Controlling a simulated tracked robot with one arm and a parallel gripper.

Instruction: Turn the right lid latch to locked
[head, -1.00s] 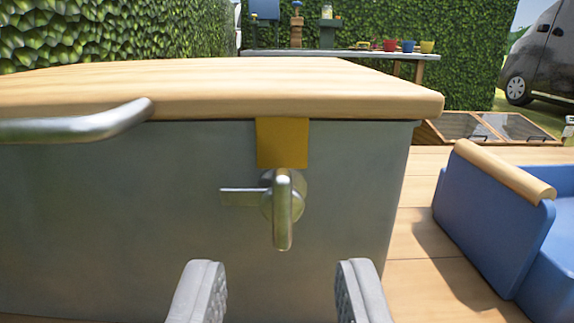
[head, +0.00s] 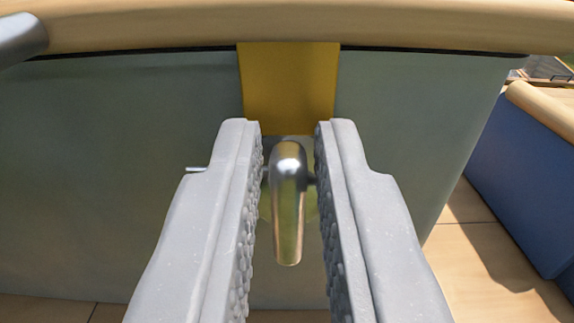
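The right lid latch (head: 288,205) is a shiny metal lever on the front of a grey box (head: 120,180). Its handle hangs straight down below a yellow plate (head: 288,85) that comes from under the wooden lid (head: 300,25). A thin metal bar (head: 197,169) sticks out to the left of the latch, mostly hidden behind the left finger. My gripper (head: 288,130) is open, with its two grey fingers on either side of the latch handle. A small gap shows between the handle and each finger.
A metal lid handle (head: 20,35) is at the upper left. A blue container with a wooden rail (head: 545,110) stands on the plank floor (head: 490,270) to the right of the box, with clear floor between.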

